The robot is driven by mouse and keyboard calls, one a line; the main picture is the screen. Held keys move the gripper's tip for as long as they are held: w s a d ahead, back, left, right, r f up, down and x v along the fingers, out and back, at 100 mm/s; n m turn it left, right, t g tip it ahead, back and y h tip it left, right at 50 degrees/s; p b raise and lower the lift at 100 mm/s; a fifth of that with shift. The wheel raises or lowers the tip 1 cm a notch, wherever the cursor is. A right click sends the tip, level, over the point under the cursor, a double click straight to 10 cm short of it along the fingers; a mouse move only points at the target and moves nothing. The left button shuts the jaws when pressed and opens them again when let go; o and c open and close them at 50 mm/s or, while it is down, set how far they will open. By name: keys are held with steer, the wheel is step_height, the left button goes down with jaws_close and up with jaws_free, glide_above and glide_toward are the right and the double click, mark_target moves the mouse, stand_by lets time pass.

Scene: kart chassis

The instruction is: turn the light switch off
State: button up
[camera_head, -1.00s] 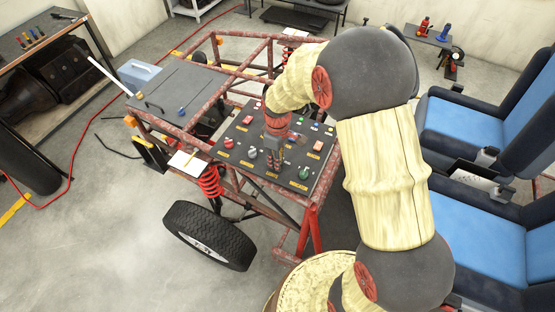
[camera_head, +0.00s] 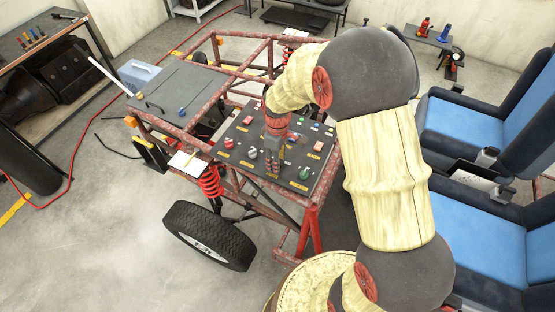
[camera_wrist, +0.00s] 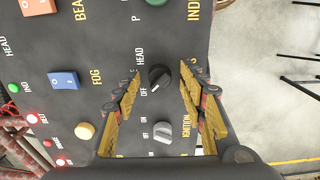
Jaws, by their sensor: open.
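The black rotary knob (camera_wrist: 159,77) sits on the dark control panel (camera_head: 235,138), with HEAD, P and OFF lettered beside it in the wrist view. I take it to be the light switch. My gripper (camera_wrist: 160,76) is open, with one yellow-padded finger on each side of the knob. The wrist view shows gaps between the pads and the knob; I cannot tell how far down the fingertips reach. In the head view my gripper (camera_head: 272,171) points down at the panel, and its fingers hide the black knob.
A grey knob (camera_wrist: 162,132) by the IGNITION label lies close to the black one. A blue rocker switch (camera_wrist: 63,84), a cream button (camera_wrist: 85,131) and lit indicators are also on the panel. The red tube frame (camera_head: 330,180) surrounds it. Blue seats (camera_head: 480,235) stand right.

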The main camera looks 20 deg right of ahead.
step_height(320, 180, up, 12)
stand_by(0.6)
stand_by(0.5)
steer(key=s+m+t+b, duration=0.5)
steer(key=s+m+b, duration=0.4)
steer(key=s+b, duration=0.7)
steer(key=s, duration=0.6)
steer(key=shift+s+r+t, duration=0.2)
steer(key=shift+r+t, duration=0.05)
steer(key=shift+t, duration=0.05)
stand_by(0.9)
